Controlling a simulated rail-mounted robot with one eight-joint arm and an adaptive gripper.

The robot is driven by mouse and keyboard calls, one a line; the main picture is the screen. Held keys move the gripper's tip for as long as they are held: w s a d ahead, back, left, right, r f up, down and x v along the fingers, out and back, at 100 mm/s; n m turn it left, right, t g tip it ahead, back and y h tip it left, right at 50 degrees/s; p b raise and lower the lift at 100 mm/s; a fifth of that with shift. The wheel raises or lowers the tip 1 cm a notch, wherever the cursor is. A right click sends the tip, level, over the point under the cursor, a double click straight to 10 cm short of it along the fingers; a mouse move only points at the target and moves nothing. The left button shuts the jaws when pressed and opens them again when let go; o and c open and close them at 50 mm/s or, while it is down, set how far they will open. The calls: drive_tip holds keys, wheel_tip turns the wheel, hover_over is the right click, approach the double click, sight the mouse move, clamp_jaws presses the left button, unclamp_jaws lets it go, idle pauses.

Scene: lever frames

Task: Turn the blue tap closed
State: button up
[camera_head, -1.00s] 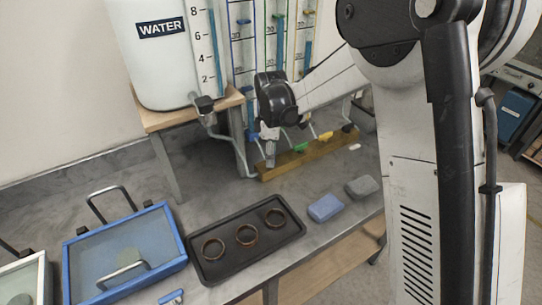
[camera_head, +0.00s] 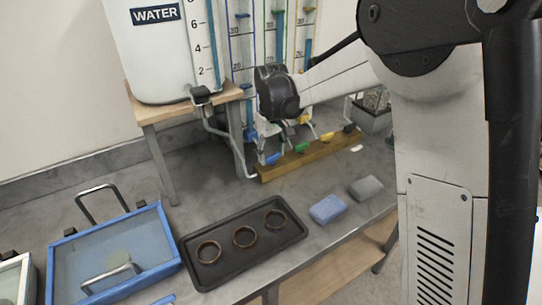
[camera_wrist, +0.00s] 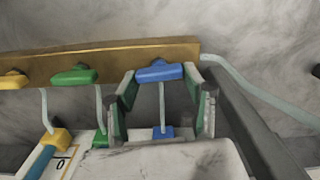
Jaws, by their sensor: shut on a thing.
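The blue tap (camera_wrist: 160,72) is on the wooden manifold bar (camera_wrist: 110,62), with its handle lying roughly along the bar in the wrist view. A clear tube runs from it to a small blue fitting (camera_wrist: 162,132). My gripper (camera_wrist: 163,85) has one finger at each end of the handle and is shut on it. In the head view the blue tap (camera_head: 272,158) shows at the left end of the bar, just below my gripper (camera_head: 267,150). My fingers partly hide the handle's ends.
The green tap (camera_head: 302,148) and yellow tap (camera_head: 327,136) stand close by on the same bar. The water tank (camera_head: 160,50) is on a wooden stand at left. A black tray (camera_head: 205,277) with rings and a blue sponge (camera_head: 327,208) lie in front.

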drive_tip(key=shift+m, duration=0.5)
drive_tip(key=o, duration=1.2)
drive_tip(key=shift+c, duration=0.2)
wheel_tip(320, 180, up, 12)
